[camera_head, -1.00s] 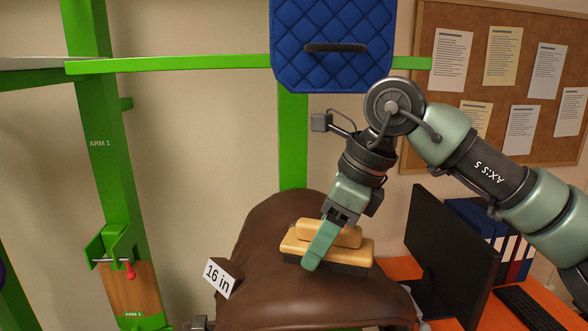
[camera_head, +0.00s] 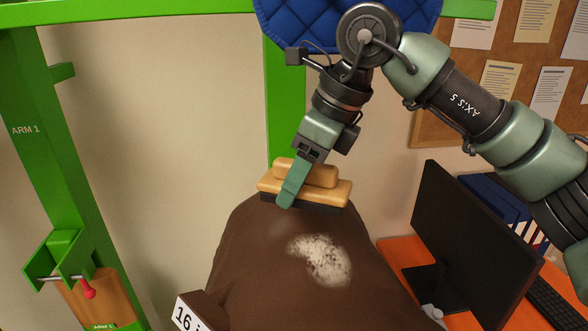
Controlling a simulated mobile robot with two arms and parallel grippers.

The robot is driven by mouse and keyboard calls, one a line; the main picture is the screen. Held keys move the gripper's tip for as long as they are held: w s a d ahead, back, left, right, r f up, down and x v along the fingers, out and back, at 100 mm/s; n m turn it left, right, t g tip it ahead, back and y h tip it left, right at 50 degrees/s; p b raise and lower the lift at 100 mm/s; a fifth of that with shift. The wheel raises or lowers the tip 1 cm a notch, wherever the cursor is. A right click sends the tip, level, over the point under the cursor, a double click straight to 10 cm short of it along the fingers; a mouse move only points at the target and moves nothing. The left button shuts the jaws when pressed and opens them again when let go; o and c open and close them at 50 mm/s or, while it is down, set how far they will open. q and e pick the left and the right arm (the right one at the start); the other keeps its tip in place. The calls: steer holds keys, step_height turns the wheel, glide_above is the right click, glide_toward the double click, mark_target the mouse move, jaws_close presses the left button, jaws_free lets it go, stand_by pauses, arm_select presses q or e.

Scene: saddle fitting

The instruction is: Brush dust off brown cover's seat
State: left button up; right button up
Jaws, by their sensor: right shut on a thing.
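The brown cover (camera_head: 250,275) fills the lower middle of the head view, its near part cut off by the bottom edge. A whitish patch of dust (camera_head: 322,259) lies on its seat. My right gripper (camera_head: 290,190) is shut on a wooden brush (camera_head: 325,187) with a tan handle and dark bristles. The brush is at the far end of the cover, beyond the dust patch. I cannot tell whether its bristles touch the cover. My left gripper is not in view.
A green frame post (camera_head: 45,150) with a bracket is at left. A blue quilted pad (camera_head: 290,25) hangs behind. A black monitor (camera_head: 475,240) stands on an orange desk (camera_head: 462,321) at right.

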mark_target(289, 239)
steer(key=shift+f, duration=0.35)
steer(key=shift+f+b, duration=0.35)
steer(key=shift+b, duration=0.15)
step_height(289, 239, down, 3)
steer(key=shift+r+b, duration=0.15)
steer(key=shift+b, duration=0.75)
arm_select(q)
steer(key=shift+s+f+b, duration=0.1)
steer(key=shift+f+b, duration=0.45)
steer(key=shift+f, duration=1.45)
arm_select(e)
steer(key=shift+w+f, duration=0.1)
steer(key=shift+f, duration=0.85)
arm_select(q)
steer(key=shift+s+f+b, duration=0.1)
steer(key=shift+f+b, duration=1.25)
arm_select(e)
steer(key=shift+f, duration=1.65)
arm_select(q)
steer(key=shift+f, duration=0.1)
